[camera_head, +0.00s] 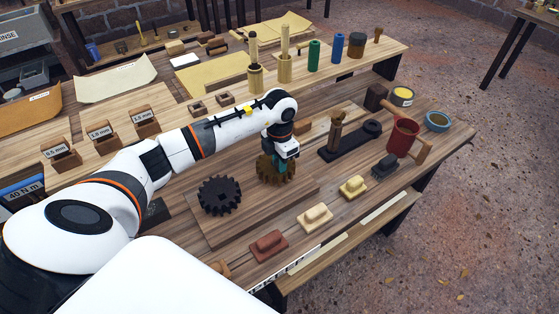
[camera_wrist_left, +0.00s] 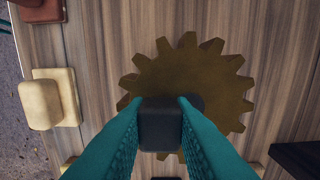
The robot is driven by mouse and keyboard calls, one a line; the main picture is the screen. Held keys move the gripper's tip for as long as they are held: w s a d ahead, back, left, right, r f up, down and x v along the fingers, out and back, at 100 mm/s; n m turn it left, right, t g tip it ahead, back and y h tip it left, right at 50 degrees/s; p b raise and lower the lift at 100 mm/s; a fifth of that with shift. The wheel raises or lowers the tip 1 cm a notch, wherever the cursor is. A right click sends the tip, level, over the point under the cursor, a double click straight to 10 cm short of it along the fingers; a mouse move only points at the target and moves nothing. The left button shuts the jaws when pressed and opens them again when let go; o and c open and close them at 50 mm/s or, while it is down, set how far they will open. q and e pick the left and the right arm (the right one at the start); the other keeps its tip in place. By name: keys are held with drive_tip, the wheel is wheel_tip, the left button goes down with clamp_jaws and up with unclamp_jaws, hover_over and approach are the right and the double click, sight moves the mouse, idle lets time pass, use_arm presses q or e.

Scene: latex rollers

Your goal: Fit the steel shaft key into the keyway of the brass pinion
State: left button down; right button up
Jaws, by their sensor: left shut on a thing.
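The brass pinion (camera_head: 290,175) lies flat on a wooden board and fills the middle of the left wrist view (camera_wrist_left: 205,75). My left gripper (camera_head: 278,164) reaches down over it with teal fingers. In the left wrist view the fingers are shut on a dark grey block, the steel shaft key (camera_wrist_left: 165,130), which overlaps the pinion's centre. A dark patch just right of the key may be the bore. The keyway is hidden, and I cannot tell whether the key touches the pinion. My right gripper is not in view.
A black gear (camera_head: 220,196) lies left of the pinion.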

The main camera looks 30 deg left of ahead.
use_arm(q)
drive_tip(key=c, duration=1.2)
unclamp_jaws()
drive_tip(key=shift+s+f, duration=0.1)
drive_tip(key=shift+f, duration=0.05)
drive_tip(key=shift+o, duration=0.2)
wheel_tip(320, 180, up, 12)
drive_tip(key=b, duration=0.3)
drive_tip(key=shift+a, duration=0.15)
